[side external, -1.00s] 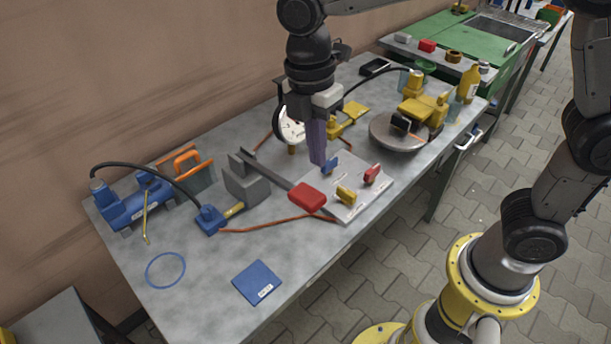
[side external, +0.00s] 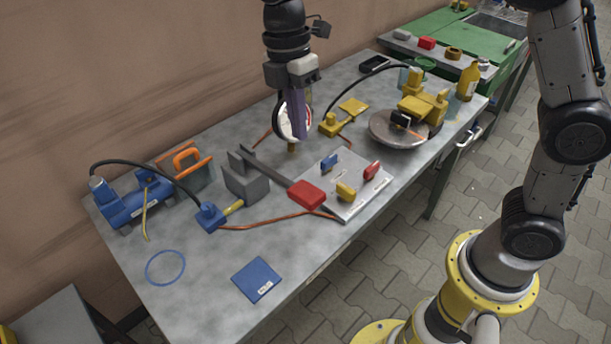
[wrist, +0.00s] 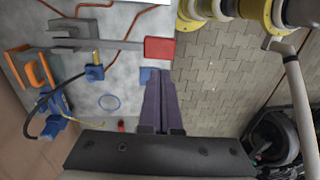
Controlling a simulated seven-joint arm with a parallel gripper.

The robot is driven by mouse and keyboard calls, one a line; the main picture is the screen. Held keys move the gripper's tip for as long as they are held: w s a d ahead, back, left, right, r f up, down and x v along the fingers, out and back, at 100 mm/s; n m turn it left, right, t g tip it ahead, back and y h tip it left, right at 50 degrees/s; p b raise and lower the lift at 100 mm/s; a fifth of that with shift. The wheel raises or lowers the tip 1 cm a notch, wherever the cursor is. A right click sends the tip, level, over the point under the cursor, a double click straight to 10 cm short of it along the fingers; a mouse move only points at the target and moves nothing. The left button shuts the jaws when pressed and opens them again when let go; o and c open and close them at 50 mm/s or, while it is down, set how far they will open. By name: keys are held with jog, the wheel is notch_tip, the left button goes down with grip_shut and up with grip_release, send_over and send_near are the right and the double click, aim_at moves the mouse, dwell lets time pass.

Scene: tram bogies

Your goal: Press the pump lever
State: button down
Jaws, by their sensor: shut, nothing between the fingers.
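The pump lever is a dark grey bar (side external: 267,168) with a red grip (side external: 307,194) on its end, running from a grey pump block (side external: 241,176). The lever lies low, its grip at the left edge of a light grey panel (side external: 345,205). In the wrist view the bar (wrist: 120,45) and red grip (wrist: 160,48) lie beyond my fingertips. My gripper (side external: 300,134), with purple fingers, is shut and empty. It hangs above the table behind the lever in the side view, overlapping a round white gauge (side external: 284,122), and appears apart from the lever.
The panel carries small blue (side external: 329,162), yellow (side external: 346,191) and red (side external: 371,170) levers. A blue clamp unit (side external: 125,207) with a black hose stands left. A yellow unit (side external: 420,108) sits by a round plate (side external: 385,132). The front left table is mostly clear around a blue square (side external: 256,280).

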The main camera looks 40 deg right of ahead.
aim_at(308, 191)
jog(key=f, duration=0.4)
jog(key=s+f, duration=0.1)
jog(key=f, duration=0.7)
jog(key=shift+s, duration=0.35)
jog(key=shift+s+f+t, duration=0.25)
jog(key=shift+f+t, duration=0.05)
jog(key=shift+f, duration=0.2)
jog(key=shift+s+f+t, duration=0.15)
jog(key=shift+f+t, duration=0.2)
jog(key=shift+f, duration=1.4)
jog(key=shift+s+f+t, duration=0.15)
jog(key=shift+f+t, duration=0.25)
jog(key=shift+f, duration=1.35)
jog(key=shift+s+f+t, duration=0.15)
jog(key=shift+f+t, duration=0.2)
jog(key=shift+f, duration=1.4)
jog(key=shift+r, duration=0.5)
jog(key=s+r, duration=0.4)
jog(key=r, duration=0.9)
jog(key=shift+r, duration=0.3)
jog(key=shift+w, duration=0.1)
